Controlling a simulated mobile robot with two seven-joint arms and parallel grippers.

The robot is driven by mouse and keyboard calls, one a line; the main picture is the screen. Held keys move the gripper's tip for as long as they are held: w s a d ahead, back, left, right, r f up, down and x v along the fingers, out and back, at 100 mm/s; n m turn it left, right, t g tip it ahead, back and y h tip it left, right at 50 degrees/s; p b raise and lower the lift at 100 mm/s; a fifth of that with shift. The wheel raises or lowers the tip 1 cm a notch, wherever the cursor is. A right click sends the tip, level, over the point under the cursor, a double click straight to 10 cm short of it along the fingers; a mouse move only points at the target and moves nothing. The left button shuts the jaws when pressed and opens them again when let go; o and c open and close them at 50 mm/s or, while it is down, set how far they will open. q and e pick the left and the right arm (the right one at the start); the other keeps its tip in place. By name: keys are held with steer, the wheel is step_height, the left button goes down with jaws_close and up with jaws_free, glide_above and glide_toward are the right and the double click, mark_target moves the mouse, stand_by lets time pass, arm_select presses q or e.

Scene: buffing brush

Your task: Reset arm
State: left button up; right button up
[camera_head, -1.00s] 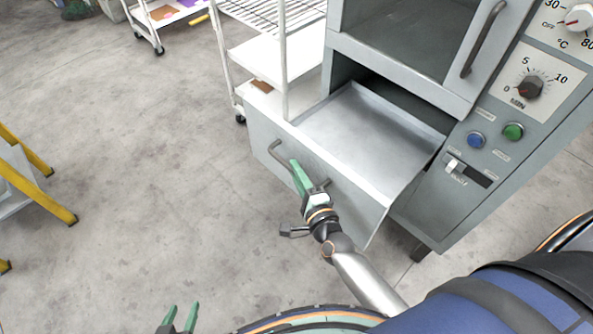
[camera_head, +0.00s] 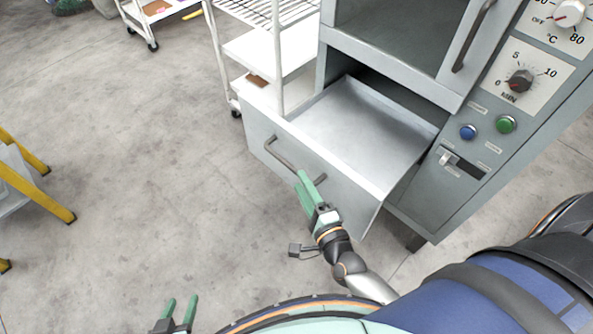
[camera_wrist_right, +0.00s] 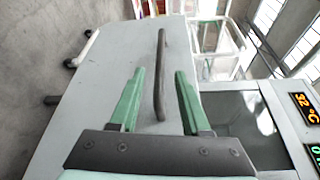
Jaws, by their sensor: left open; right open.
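My right gripper (camera_head: 311,186) is in front of the pulled-out drawer of the grey machine, near the right end of the drawer handle (camera_head: 283,156). In the right wrist view the green fingers of this gripper (camera_wrist_right: 156,98) are open and apart. The handle (camera_wrist_right: 160,75) shows ahead of and between them, with nothing held. The drawer (camera_head: 360,140) is open and its tray is empty. My left gripper (camera_head: 180,312) is at the bottom edge of the head view, open and empty above the floor.
The grey machine (camera_head: 440,195) stands at the right with knobs and buttons. A white wire-shelf cart (camera_head: 262,55) stands beside the drawer. A yellow-legged stand (camera_head: 40,195) is at the left edge. The floor between is clear.

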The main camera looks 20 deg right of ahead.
steer(key=shift+s, duration=0.6)
steer(key=s+f+n+g+y+p, duration=0.1)
steer(key=s+f+n+g, duration=0.2)
steer(key=n, duration=0.8)
steer(key=s+f+n+g+y+p, duration=0.1)
steer(key=s+f+n+g, duration=0.3)
steer(key=s+n, duration=0.4)
steer(key=n, duration=0.3)
steer(key=shift+a+f+g, duration=0.15)
steer(key=shift+a+g, duration=0.15)
steer(key=shift+a, duration=0.1)
